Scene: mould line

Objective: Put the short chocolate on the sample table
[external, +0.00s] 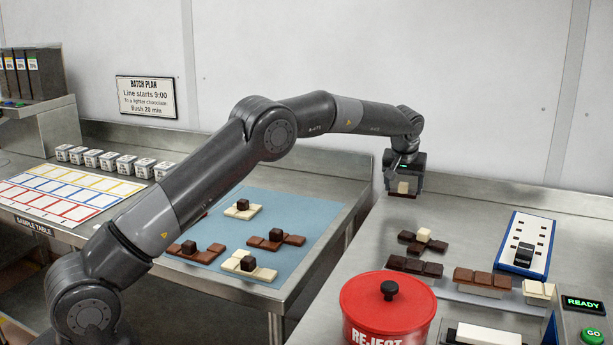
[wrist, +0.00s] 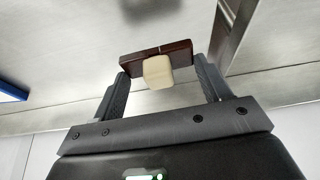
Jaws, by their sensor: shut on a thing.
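My gripper (external: 404,180) is shut on a short dark brown chocolate with a cream cube on it, at the back left of the right-hand counter. In the wrist view the brown bar (wrist: 135,60) spans between my gripper's fingertips (wrist: 160,67), and the cream cube (wrist: 158,72) sits at its middle. In the external view I cannot tell whether the chocolate touches the counter. The sample table (external: 33,226) is the left bench, with its label on the front edge. My arm crosses in front of part of it.
A blue mat (external: 297,214) on the left bench bears several chocolates with cubes. Gridded sheets (external: 60,190) and small white cubes (external: 92,158) lie further left. On the right counter stand more chocolates (external: 414,265), a red reject tub (external: 388,300) and a blue-edged panel (external: 525,243). A gap separates the benches.

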